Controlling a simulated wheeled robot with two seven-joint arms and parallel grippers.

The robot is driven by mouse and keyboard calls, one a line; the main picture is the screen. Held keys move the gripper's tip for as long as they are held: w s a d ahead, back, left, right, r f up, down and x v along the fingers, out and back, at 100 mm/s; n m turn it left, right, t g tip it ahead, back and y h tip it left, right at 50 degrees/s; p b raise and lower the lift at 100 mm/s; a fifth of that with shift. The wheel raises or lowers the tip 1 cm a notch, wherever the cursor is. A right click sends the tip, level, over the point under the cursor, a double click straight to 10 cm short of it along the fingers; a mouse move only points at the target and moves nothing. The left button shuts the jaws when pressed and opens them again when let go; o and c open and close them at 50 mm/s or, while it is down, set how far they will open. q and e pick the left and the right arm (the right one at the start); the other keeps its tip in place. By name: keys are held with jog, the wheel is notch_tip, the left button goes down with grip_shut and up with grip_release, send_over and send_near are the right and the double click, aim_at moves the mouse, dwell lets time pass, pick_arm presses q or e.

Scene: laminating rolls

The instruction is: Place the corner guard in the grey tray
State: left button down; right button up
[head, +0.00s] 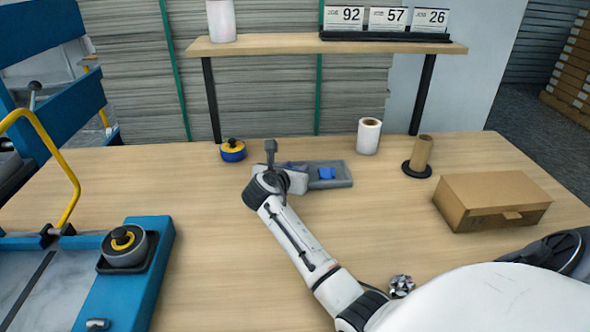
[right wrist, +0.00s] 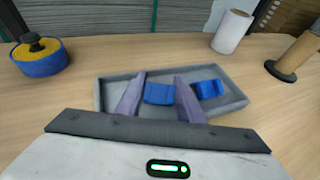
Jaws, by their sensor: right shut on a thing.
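The grey tray (head: 343,180) lies on the table, below the shelf; it also fills the middle of the right wrist view (right wrist: 235,101). My right gripper (head: 297,167) is over the tray's left part. In the right wrist view, the fingers of the right gripper (right wrist: 158,97) are shut on a blue corner guard (right wrist: 158,93). Whether this guard touches the tray floor is unclear. A second blue piece (right wrist: 208,88) lies in the tray, right of the fingers; it also shows in the head view (head: 327,173). My left gripper is out of view.
A blue-yellow tape roll (head: 233,150) stands left of the tray. A white roll (head: 369,136), a brown core on a black base (head: 420,155) and a cardboard box (head: 491,200) stand to the right. A blue machine (head: 150,275) borders the left.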

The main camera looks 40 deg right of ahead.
jog(key=o, duration=1)
jog(key=shift+f, duration=0.1)
jog(key=shift+s+a+r, duration=0.1)
jog(key=shift+a+r, duration=0.15)
jog(key=shift+a, duration=0.05)
jog(key=p+v, duration=0.1)
jog(key=v, duration=1)
jog(key=shift+s+a+p, duration=0.1)
jog(key=shift+s+p, duration=0.1)
jog(key=shift+p, duration=0.15)
